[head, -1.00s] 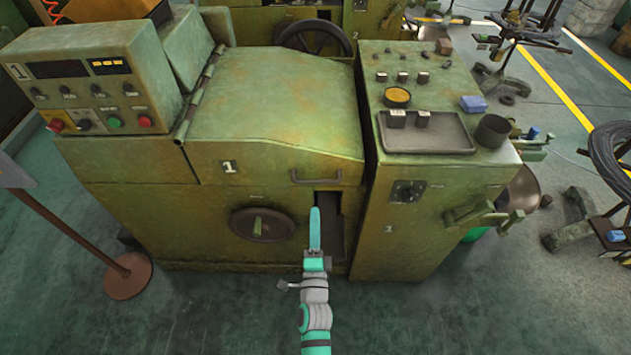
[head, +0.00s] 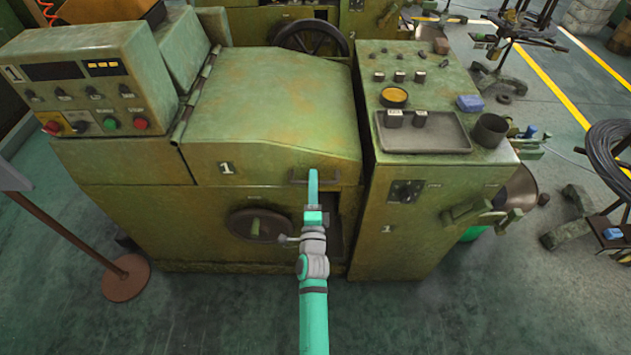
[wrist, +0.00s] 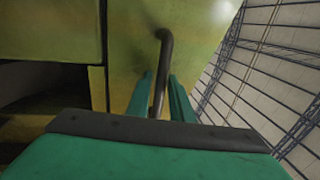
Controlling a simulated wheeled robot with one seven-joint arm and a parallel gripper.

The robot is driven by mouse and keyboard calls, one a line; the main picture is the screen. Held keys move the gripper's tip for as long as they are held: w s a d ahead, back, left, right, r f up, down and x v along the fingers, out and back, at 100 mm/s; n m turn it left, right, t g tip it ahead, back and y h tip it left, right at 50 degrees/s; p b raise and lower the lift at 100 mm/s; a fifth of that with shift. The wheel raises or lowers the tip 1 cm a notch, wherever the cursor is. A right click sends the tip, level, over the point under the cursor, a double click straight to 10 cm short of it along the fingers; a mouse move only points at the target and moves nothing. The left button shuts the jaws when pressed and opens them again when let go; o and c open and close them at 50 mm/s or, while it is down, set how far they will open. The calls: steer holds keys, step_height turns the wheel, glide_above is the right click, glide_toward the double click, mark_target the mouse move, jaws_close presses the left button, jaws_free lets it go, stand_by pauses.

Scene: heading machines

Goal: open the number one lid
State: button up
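The green lid (head: 275,105) marked 1 is down on the left machine. Its dark bar handle (head: 297,183) is on the lid's front face, at the lower right. My gripper (head: 313,178) is in front of this handle and hides part of it in the head view. In the wrist view, the handle (wrist: 164,60) runs between the two teal fingers of my gripper (wrist: 160,92). The fingers look apart, with small gaps beside the bar. Contact with the bar cannot be made out.
A control box (head: 85,90) with buttons stands at the left. A handwheel (head: 262,225) sits below the lid. An open slot is under the handle. A cabinet (head: 430,215) with a tray (head: 435,145) stands at the right. A post (head: 125,278) stands on the floor at the left.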

steer(key=shift+a, duration=0.2)
steer(key=shift+d, duration=0.1)
steer(key=c, duration=0.5)
steer(key=shift+d, duration=0.1)
jaws_close()
steer(key=shift+w+r, duration=0.1)
steer(key=shift+r, duration=0.05)
